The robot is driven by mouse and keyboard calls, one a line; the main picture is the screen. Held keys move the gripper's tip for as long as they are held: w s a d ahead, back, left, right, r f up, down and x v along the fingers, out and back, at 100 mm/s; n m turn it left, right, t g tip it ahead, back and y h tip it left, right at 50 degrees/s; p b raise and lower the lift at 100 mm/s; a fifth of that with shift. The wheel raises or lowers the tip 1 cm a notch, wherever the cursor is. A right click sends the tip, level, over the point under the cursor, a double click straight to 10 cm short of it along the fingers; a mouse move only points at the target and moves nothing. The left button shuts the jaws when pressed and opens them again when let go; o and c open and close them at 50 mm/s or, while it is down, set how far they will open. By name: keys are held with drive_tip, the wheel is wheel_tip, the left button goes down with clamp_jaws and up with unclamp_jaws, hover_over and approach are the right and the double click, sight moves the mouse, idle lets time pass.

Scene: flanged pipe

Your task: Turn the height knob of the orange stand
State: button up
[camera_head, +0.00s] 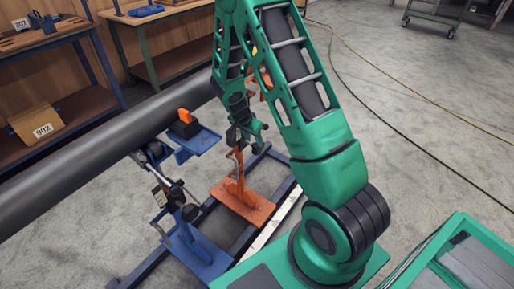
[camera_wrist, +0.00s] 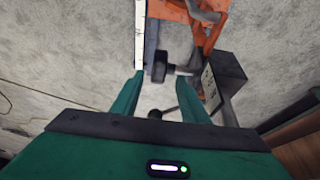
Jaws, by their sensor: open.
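The orange stand (camera_head: 243,197) stands on the floor under the pipe, its upper part largely hidden behind my arm in the head view. In the wrist view its orange frame (camera_wrist: 207,28) is at the top right. A dark knob (camera_wrist: 159,65) on a short grey shaft sticks out from the stand's side. My gripper (camera_wrist: 153,78) is open, its two green fingers pointing towards the knob. The knob appears just beyond and between the fingertips; I cannot tell whether they touch it. In the head view my gripper (camera_head: 246,135) is beside the stand's upper part.
A thick dark pipe (camera_head: 100,148) runs across the left. A blue stand (camera_head: 192,243) is left of the orange one, both by dark floor rails (camera_head: 238,246). A dark box with a label plate (camera_wrist: 229,73) sits right of the fingers.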

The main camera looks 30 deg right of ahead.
sight(256, 144)
drive_tip(key=x, duration=0.8)
drive_tip(key=shift+c, duration=0.3)
clamp_jaws()
